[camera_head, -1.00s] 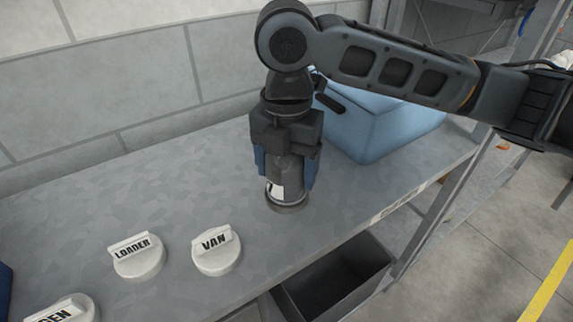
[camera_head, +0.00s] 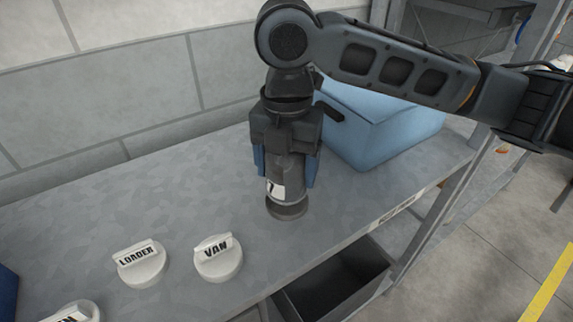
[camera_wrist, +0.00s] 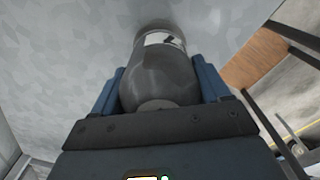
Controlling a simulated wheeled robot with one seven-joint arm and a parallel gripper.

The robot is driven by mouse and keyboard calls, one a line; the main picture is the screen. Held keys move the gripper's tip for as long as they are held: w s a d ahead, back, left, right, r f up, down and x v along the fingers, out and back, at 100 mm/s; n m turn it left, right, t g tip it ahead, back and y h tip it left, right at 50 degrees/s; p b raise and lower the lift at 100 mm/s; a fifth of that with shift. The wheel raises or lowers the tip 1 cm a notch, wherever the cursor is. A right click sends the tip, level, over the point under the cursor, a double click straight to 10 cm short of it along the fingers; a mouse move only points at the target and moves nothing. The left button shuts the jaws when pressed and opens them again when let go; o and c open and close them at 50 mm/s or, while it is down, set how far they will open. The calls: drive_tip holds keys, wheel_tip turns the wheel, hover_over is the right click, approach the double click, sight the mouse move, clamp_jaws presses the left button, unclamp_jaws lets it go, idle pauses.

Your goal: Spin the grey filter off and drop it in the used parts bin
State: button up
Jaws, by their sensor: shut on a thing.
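The grey filter (camera_head: 285,178) is a dark grey can with a white label band near its lower end. It stands upright on a round base (camera_head: 286,208) on the bench top. My gripper (camera_head: 286,172) points down from above and is shut on it, with a blue finger on either side. In the wrist view the filter (camera_wrist: 162,77) sits between the blue fingers. A dark open bin (camera_head: 335,283) stands below the bench's front edge; I cannot tell whether it is the used parts bin.
White caps marked LOADER (camera_head: 140,264) and VAN (camera_head: 218,259) lie on the bench (camera_head: 200,195), with another cap (camera_head: 70,311) at the lower left. A blue box (camera_head: 385,135) stands close behind my gripper on the right. A bench post (camera_head: 425,225) rises right of the bin.

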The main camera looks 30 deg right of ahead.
drive_tip(key=shift+r, duration=0.4)
drive_tip(key=shift+r+p, duration=1.75)
drive_tip(key=shift+r, duration=0.1)
drive_tip(key=shift+r, duration=0.15)
